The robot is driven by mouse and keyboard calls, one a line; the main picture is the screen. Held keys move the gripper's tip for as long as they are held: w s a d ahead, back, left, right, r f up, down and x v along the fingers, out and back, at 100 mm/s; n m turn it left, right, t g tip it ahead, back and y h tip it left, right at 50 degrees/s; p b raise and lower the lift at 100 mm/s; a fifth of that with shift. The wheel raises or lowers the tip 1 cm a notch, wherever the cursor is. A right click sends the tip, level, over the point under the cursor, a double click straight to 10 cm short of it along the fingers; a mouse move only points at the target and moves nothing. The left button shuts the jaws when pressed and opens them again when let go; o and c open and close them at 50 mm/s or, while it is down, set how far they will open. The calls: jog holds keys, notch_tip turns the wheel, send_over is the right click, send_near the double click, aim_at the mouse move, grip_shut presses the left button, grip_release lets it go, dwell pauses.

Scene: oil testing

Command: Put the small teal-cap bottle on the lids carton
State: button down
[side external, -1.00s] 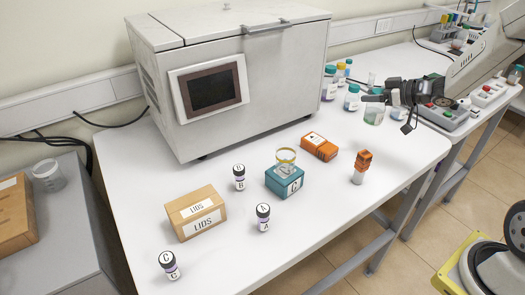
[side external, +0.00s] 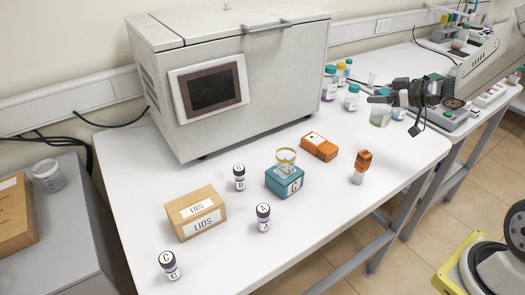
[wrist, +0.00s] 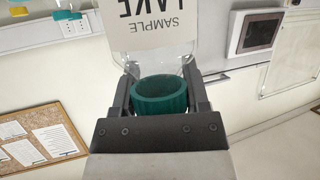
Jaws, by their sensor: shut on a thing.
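My gripper (side external: 381,98) is level above the bench's right part in the side view. It is shut on the teal cap (wrist: 160,95) of a clear bottle, which shows between both fingers in the wrist view. The bottle's white label (wrist: 150,18) reads "SAMPLE LAKE" upside down there.
A large white machine (side external: 230,75) fills the back. Between gripper and carton stand an orange carton (side external: 319,146), an orange-capped vial (side external: 362,167), a teal carton (side external: 284,183) bearing a glass item, and black-capped vials (side external: 263,217). Other capped bottles (side external: 352,98) stand near my gripper.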

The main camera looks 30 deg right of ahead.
jog(key=w+a+r+n+g+y, duration=0.2)
jog(key=a+n+y, duration=0.1)
jog(key=a, duration=0.9)
jog(key=w+a+r+n+g+y, duration=0.1)
jog(key=a+r+n+g+y, duration=0.15)
jog(key=a, duration=1.05)
jog(key=s+a+r+n+g+y, duration=0.1)
jog(key=s+a+n+g+y, duration=0.3)
jog(key=a, duration=0.6)
jog(key=s+a+r+n+g, duration=0.25)
jog(key=s+a, duration=0.25)
jog(key=a, duration=0.6)
jog(key=w+a+f, duration=0.6)
jog(key=w+f, duration=0.4)
jog(key=w, duration=0.1)
jog(key=shift+w+a+t, duration=0.25)
jog(key=shift+w+t, duration=0.1)
jog(key=shift+t, duration=0.05)
jog(key=shift+f, duration=0.1)
